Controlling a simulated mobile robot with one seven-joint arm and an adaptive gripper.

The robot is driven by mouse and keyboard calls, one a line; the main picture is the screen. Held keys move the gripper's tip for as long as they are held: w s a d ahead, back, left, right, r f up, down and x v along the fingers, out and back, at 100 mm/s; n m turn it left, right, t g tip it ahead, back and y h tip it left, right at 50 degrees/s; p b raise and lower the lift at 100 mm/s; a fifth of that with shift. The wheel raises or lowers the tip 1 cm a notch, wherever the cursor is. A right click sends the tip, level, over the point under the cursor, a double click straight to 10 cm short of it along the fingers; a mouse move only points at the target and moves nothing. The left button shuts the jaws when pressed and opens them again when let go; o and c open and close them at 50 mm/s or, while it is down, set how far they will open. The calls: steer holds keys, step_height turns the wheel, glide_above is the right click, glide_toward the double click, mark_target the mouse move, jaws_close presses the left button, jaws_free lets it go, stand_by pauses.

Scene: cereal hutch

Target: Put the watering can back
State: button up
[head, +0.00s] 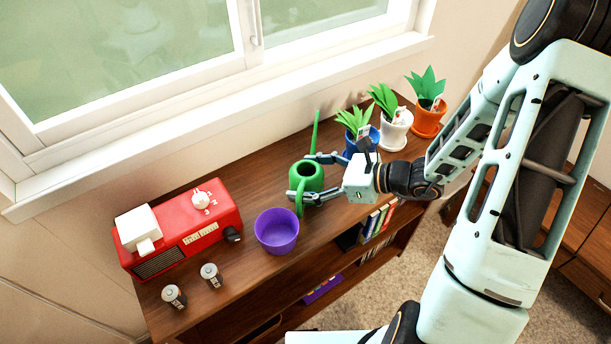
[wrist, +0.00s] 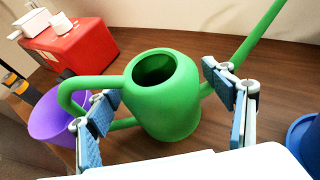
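The green watering can (head: 306,180) is upright on the wooden hutch top, with its long spout pointing to the window side. In the wrist view the watering can (wrist: 165,100) shows its round opening, with the handle at left and the spout at upper right. My gripper (head: 313,178) reaches in from the right, its fingers on either side of the can. In the wrist view my gripper (wrist: 160,92) is open, one finger by the handle and one by the spout. A gap shows between the can body and the right finger; contact at the handle is unclear.
A purple pot (head: 277,231) stands close to the can's handle side. A red radio (head: 180,232) and two batteries (head: 211,274) are at left. Potted plants in blue (head: 362,142), white (head: 395,131) and orange (head: 428,118) pots line the back right. Books (head: 376,222) sit on the shelf below.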

steer(key=shift+r, duration=0.25)
steer(key=v, duration=1.2)
steer(key=shift+p, duration=0.45)
